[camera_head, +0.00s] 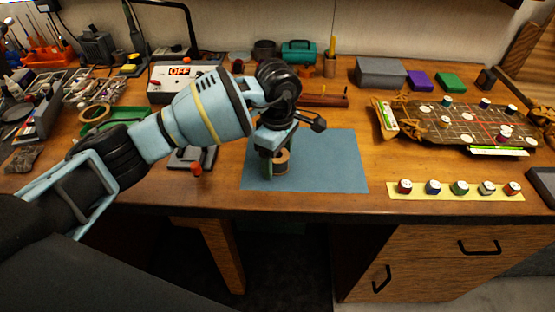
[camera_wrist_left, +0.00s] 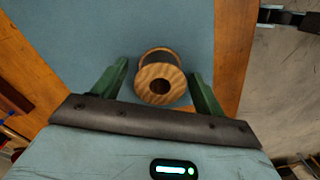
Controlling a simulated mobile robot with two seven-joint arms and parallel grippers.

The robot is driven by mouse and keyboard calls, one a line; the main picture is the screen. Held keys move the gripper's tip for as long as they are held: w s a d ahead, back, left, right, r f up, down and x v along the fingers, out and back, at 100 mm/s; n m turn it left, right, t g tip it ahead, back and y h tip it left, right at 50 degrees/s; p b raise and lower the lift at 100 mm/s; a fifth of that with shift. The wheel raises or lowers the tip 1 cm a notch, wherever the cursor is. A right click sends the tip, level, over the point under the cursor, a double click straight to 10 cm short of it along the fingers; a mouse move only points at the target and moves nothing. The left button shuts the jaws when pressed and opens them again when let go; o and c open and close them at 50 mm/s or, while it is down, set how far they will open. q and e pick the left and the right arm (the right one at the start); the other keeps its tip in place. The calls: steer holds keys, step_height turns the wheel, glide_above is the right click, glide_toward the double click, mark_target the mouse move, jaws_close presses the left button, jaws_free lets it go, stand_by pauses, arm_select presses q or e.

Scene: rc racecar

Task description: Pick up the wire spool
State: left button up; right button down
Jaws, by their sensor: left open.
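The wooden wire spool (camera_head: 281,167) stands upright on the blue mat (camera_head: 330,165), near the front of the workbench. My left gripper (camera_head: 274,165) points down over the mat, with its green fingers around the spool. My left wrist hides part of the mat in the head view. My right gripper is not in view.
A yellow strip (camera_head: 455,190) with several small spools lies right of the mat. A circuit-like track board (camera_head: 460,125) sits behind it. A white box marked OFF (camera_head: 180,80) and tools crowd the back left. The mat's right side is clear.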

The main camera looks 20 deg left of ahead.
arm_select(q)
steer(key=c, duration=1.1)
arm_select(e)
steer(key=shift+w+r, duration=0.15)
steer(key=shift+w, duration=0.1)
arm_select(q)
steer(key=shift+r, duration=0.1)
